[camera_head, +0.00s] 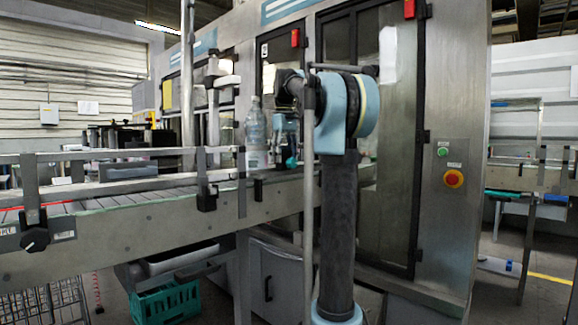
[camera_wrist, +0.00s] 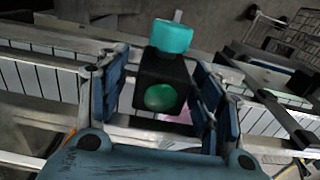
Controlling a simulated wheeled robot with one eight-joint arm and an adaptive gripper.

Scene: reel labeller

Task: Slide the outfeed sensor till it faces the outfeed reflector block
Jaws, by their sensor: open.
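In the wrist view, a black sensor housing (camera_wrist: 160,75) with a round green lens (camera_wrist: 161,97) and a teal knob (camera_wrist: 172,36) stands between the blue fingers of my gripper (camera_wrist: 160,66). The fingers are apart, one on each side, with a visible gap to the housing. I take it for the outfeed sensor. In the head view, my gripper (camera_head: 287,128) points down at the conveyor rail, and a teal part (camera_head: 291,162) shows just below it. My arm hides part of this area. I cannot pick out the outfeed reflector block with certainty.
A clear bottle (camera_head: 255,138) stands on the conveyor (camera_head: 130,198) just left of my gripper. A black clamp (camera_head: 207,197) sits on the near side rail. The machine's glazed doors (camera_head: 372,120) stand close behind my arm. A teal crate (camera_head: 167,302) lies below the conveyor.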

